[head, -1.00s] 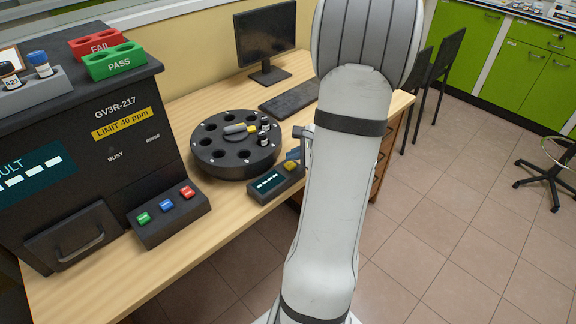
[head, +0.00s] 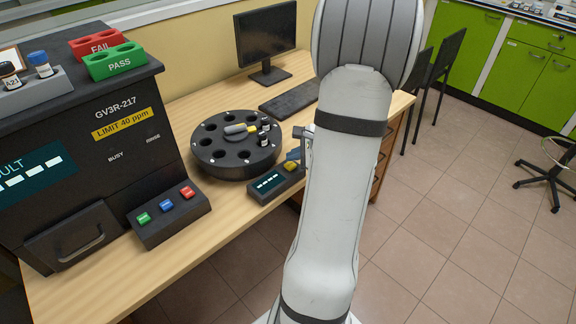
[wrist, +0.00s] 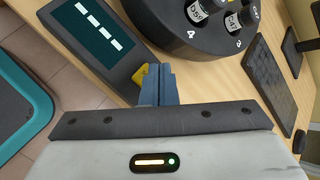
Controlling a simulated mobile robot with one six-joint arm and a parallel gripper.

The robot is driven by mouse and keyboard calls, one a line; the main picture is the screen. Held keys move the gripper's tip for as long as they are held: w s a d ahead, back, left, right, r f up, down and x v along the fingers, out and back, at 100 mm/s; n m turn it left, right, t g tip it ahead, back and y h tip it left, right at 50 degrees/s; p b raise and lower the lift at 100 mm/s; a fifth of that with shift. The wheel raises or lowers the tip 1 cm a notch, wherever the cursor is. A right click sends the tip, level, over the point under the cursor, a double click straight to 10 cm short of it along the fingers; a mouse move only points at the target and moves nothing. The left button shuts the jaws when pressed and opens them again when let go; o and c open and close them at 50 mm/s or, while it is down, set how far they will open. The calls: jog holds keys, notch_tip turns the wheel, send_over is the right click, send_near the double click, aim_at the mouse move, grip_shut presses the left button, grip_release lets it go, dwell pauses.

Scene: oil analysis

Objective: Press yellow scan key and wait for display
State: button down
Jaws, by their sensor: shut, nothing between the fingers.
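The yellow scan key (head: 291,165) sits on a small black scanner box (head: 262,196) at the front edge of the desk. In the wrist view the yellow key (wrist: 140,75) shows just left of the blue fingertips of my gripper (wrist: 158,78). The fingers are shut and hold nothing. They are close beside or above the key, and I cannot tell whether they touch it. The scanner's display (wrist: 98,34) shows several white dashes. In the head view my arm hides most of my gripper (head: 292,155).
A round black carousel (head: 235,158) with a few vials stands just behind the scanner box. The analyser (head: 90,150) with green, blue and red buttons is at the left. A keyboard (head: 290,95) and monitor (head: 266,40) stand farther back.

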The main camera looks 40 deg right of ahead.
aim_at(294, 166)
jog(key=shift+f, duration=0.15)
dwell(0.3)
jog(key=shift+f+b, duration=0.3)
jog(key=shift+b, duration=0.3)
jog(key=shift+f+b, duration=0.55)
jog(key=shift+b, duration=0.05)
dwell(0.4)
jog(key=shift+r, duration=0.1)
jog(key=shift+r+p, duration=0.65)
jog(key=shift+r, duration=0.25)
jog(key=shift+r, duration=0.1)
notch_tip(294, 166, up, 5)
jog(key=p, duration=0.3)
jog(key=shift+p, duration=0.35)
dwell(0.4)
